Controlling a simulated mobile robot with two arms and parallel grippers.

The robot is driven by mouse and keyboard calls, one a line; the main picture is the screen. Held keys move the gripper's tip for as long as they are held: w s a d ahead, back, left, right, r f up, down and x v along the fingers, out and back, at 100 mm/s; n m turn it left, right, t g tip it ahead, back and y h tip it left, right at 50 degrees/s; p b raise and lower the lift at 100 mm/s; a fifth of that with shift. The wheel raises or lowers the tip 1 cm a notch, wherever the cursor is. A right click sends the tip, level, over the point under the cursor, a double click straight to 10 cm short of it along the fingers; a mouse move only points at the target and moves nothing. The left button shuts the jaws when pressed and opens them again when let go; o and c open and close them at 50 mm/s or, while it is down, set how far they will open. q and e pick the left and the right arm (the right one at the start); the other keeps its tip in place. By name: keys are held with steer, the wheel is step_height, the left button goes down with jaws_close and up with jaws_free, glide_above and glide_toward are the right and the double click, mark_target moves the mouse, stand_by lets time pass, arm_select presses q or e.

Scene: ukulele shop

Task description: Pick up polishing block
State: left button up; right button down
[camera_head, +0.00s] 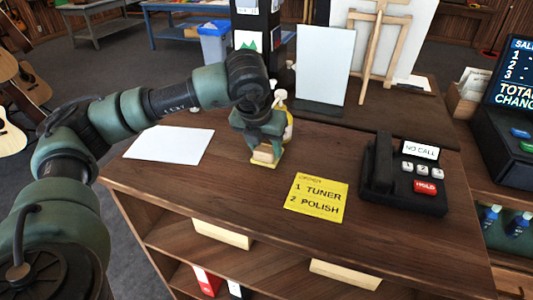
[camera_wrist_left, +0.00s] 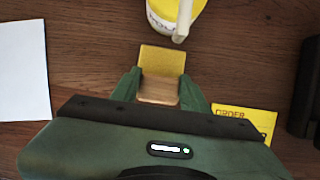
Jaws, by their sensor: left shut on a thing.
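The polishing block (camera_head: 264,154) is a small light-wood block with a yellow pad. It is at the counter top, behind the yellow order note. My left gripper (camera_head: 262,146) reaches down over it and is shut on it. In the left wrist view the block (camera_wrist_left: 158,92) sits between the two green fingers (camera_wrist_left: 158,91), its yellow part facing away from the gripper. I cannot tell whether the block still touches the counter. My right gripper is in neither view.
A yellow-and-white bottle (camera_wrist_left: 178,12) stands just beyond the block. A white sheet (camera_head: 170,145) lies to the left. The order note (camera_head: 317,197) and a black phone (camera_head: 405,180) are to the right. A white panel (camera_head: 323,65) stands behind.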

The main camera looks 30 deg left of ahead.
mark_target(265, 148)
arm_select(q)
steer(key=shift+r, duration=0.15)
steer(key=shift+r+b, duration=0.4)
steer(key=shift+r, duration=0.2)
steer(key=shift+s+r+b, duration=0.1)
steer(key=shift+r+b, duration=0.4)
steer(key=shift+r, duration=0.45)
steer(key=s+d+b, duration=0.1)
steer(key=s, duration=0.4)
steer(key=s+d+b, duration=0.1)
steer(key=s, duration=0.5)
steer(key=s+d+b, duration=0.2)
steer(key=s, duration=0.4)
steer(key=shift+s+d, duration=0.1)
steer(key=shift+s, duration=0.05)
